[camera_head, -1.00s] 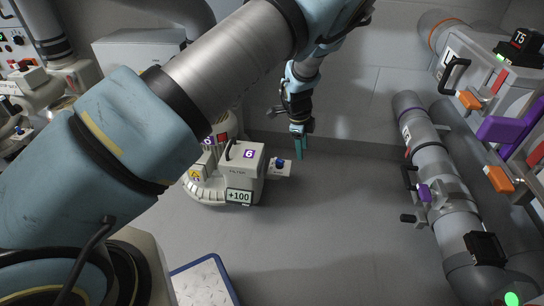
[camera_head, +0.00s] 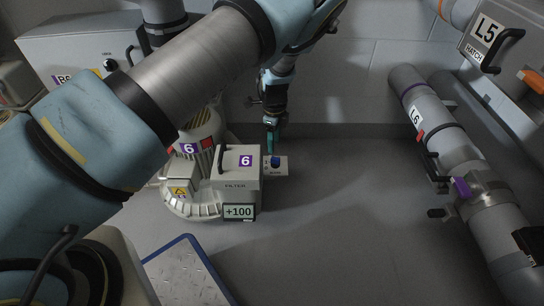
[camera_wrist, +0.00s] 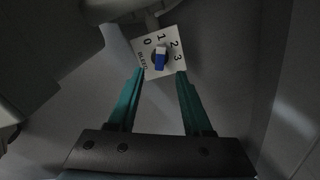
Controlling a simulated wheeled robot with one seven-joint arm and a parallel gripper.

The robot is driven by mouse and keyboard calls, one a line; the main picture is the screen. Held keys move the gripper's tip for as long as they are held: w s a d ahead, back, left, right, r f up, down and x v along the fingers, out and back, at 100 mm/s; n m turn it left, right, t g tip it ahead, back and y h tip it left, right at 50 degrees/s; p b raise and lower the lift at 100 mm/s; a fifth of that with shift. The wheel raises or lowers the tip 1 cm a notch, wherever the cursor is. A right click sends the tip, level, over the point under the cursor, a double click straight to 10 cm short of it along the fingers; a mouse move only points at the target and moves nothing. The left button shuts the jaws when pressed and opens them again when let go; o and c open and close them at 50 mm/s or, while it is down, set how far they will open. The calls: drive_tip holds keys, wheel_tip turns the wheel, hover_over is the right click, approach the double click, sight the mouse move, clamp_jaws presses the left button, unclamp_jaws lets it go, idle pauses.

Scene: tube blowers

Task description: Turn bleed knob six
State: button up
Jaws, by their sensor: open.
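Bleed knob six is the small blue knob (camera_head: 275,161) on a white plate (camera_head: 283,168) at the right side of the filter box (camera_head: 236,178) marked 6. In the wrist view the blue knob (camera_wrist: 160,59) sits on its dial plate (camera_wrist: 167,43), which reads 0, 1, 2, 3 and BLEED. The knob's light mark seems to point near 1. My gripper (camera_head: 271,146) has teal fingers and hangs just above and behind the knob in the head view. In the wrist view my gripper (camera_wrist: 156,78) is open and empty, its fingertips just short of the plate, with the knob between their lines.
The filter box has a handle and a +100 display (camera_head: 239,212). A round blower body (camera_head: 195,140) stands at its left. A large pipe marked L6 (camera_head: 433,130) runs along the right. A blue-edged plate (camera_head: 187,268) lies in front. The floor between is clear.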

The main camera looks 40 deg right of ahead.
sight(274, 158)
wheel_tip(274, 158, down, 7)
drive_tip(key=shift+f+b, duration=0.2)
drive_tip(key=shift+b, duration=0.95)
drive_tip(key=shift+c, duration=0.2)
clamp_jaws()
